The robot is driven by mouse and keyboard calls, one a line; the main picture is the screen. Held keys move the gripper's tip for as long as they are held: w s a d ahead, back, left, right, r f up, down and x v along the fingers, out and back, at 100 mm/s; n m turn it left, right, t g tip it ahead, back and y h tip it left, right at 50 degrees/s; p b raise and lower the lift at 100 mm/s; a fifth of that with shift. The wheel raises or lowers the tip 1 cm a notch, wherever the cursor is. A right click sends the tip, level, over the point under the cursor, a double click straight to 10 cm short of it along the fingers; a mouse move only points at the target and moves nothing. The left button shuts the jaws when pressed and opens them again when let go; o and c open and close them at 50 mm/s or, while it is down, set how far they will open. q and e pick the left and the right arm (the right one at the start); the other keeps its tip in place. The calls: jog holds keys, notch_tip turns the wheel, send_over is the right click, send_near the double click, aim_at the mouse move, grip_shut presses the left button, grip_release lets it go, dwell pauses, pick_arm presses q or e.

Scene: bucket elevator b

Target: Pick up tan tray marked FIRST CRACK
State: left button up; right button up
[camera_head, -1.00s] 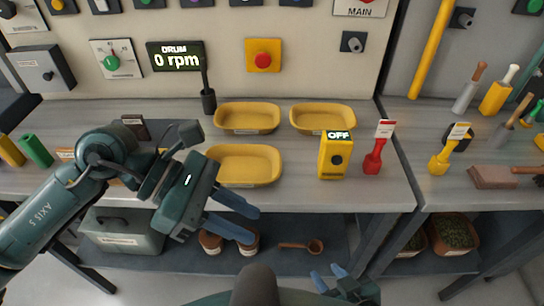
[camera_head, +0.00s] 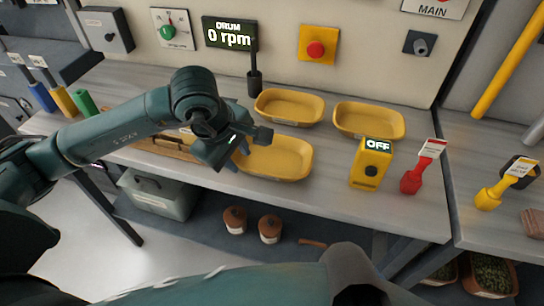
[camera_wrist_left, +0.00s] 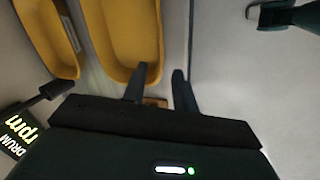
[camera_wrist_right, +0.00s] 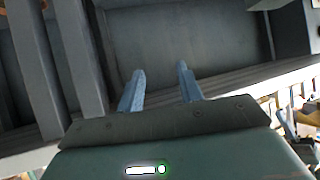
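Three yellow-tan oval trays sit on the grey bench: one at the back (camera_head: 289,106), one at back right (camera_head: 369,121) and one at the front (camera_head: 282,164). I cannot read FIRST CRACK on any of them. My left gripper (camera_head: 240,150) is at the left end of the front tray. In the left wrist view its fingers (camera_wrist_left: 160,87) are apart with no tray between them; one fingertip lies close to the rim of a tray (camera_wrist_left: 125,40). I cannot tell if it touches. My right gripper (camera_wrist_right: 158,88) is open and empty, facing a grey shelf-like structure.
A yellow OFF box (camera_head: 370,165), a red-handled tool (camera_head: 417,177) and a yellow-handled tool (camera_head: 492,193) stand right of the trays. A dark holder (camera_head: 255,85) stands behind. A wooden rack (camera_head: 165,147) lies left, partly under my arm. Jars (camera_head: 270,228) are on the lower shelf.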

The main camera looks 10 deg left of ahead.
aim_at(248, 168)
pick_arm(q)
jog(key=shift+d+p+x, duration=0.2)
jog(key=shift+p+x, duration=0.15)
jog(key=shift+x, duration=1)
jog(key=shift+d+p+x, duration=0.2)
jog(key=shift+p+x, duration=0.1)
jog(key=shift+x, duration=1.1)
jog(key=shift+c, duration=0.3)
jog(key=shift+r, duration=0.1)
grip_shut()
